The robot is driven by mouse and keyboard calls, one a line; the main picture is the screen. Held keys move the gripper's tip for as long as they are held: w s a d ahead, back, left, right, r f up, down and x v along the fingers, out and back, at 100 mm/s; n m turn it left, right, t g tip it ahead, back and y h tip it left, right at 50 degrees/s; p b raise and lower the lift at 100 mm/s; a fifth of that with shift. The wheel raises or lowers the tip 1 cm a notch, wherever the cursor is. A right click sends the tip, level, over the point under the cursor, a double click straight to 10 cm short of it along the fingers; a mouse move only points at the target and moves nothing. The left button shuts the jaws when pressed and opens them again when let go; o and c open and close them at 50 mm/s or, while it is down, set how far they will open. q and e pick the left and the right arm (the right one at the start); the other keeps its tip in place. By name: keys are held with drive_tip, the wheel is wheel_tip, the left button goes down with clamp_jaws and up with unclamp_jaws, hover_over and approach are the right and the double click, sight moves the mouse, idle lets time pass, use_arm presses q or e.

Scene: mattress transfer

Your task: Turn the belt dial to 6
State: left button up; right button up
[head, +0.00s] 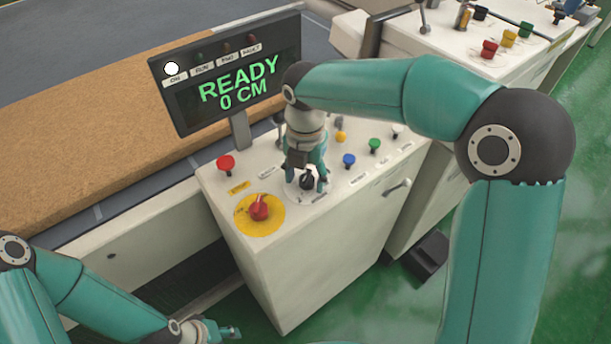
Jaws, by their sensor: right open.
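A black dial (307,182) on a white round scale sits on the top of the white control console (310,242). I take it for the belt dial, but its label and setting are too small to read. My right gripper (307,180) reaches down over this dial from behind, open, with its fingers on either side of the knob. I cannot tell whether the fingers touch it. My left gripper (232,333) is low at the bottom left, apart from the console, and its jaw opening is unclear. The screen (230,85) reads READY 0 CM, with a white lamp lit above ON.
A red knob on a yellow disc (259,208) and a red button (225,163) stand left of the dial. Blue (349,160) and green (374,146) buttons stand right of it. A brown mattress slab (95,160) lies behind. Another console is at the upper right.

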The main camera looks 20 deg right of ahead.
drive_tip(key=shift+f, duration=0.1)
clamp_jaws()
idle(0.3)
